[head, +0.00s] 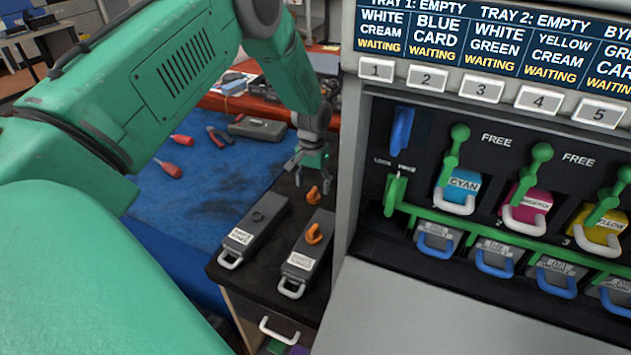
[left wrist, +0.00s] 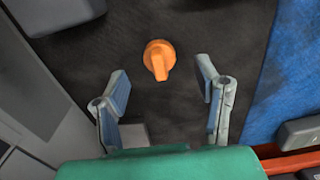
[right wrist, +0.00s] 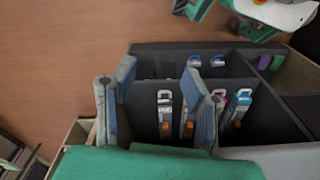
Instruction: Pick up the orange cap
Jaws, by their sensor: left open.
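A loose orange cap (head: 313,195) lies on the black top of a small cabinet (head: 262,272), behind two grey cartridges. A second orange cap (head: 314,234) sits on the right-hand cartridge (head: 303,256). My left gripper (head: 311,174) is open and empty, pointing down just above and behind the loose cap. In the left wrist view the loose cap (left wrist: 159,58) lies between the lines of the open fingers, near their tips, on the dark surface; nothing touches it. My right gripper (right wrist: 160,82) is open and empty above a dark divided bin (right wrist: 262,122) holding several cartridges.
The left-hand grey cartridge (head: 254,228) lies beside the other. A printer (head: 450,290) with coloured cartridges and green levers stands close on the right. A blue mat (head: 200,190) with red-handled tools lies left.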

